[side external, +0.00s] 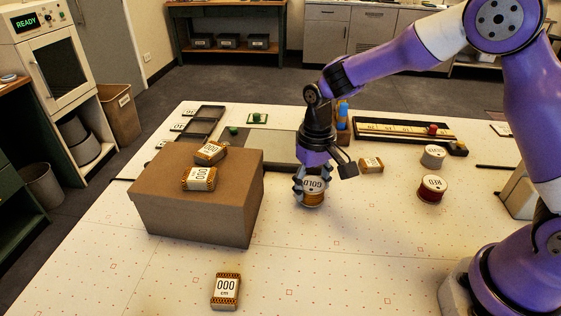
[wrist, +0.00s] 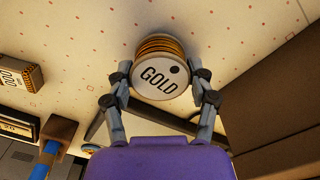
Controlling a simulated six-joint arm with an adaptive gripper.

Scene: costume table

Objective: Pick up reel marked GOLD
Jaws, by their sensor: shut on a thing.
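The reel marked GOLD (side external: 313,199) has a white labelled top and gold winding. It is upright near the middle of the table in the side external view; I cannot tell whether its base touches the table. My gripper (side external: 312,184) is above it with its fingers shut around its sides. In the wrist view the GOLD reel (wrist: 160,80) sits between the two fingertips of my gripper (wrist: 162,82), its label facing the camera. The fingers hide part of its rim.
A large brown box (side external: 200,205) stands left of the reel with two 000 blocks (side external: 199,178) on top. One 000 block (side external: 226,290) lies in front. The front middle is clear.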

